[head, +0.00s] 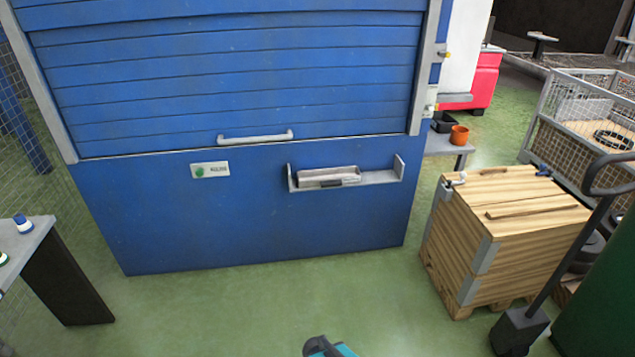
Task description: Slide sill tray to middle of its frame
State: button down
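The sill tray (328,175) is a shallow grey tray on the front of the blue shuttered cabinet. It sits in a grey frame (380,177), a ledge with an upright plate at each end. The tray is toward the left end of the frame, close to the left plate, and bare ledge shows to its right. A small dark strip shows on the tray's front edge. My gripper is not clearly in view. Only a teal and dark piece, which I cannot identify surely, shows at the bottom edge.
The blue cabinet (200,235) has a closed shutter with a grey handle (255,137) above the tray. Green floor (250,305) in front is clear. A wooden crate (505,235) and a pallet-truck handle (570,255) stand right. A grey table (30,240) stands left.

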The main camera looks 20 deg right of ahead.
aim_at(329, 179)
jog(key=u, duration=0.25)
jog(key=i, duration=1.2)
jog(key=u, duration=0.5)
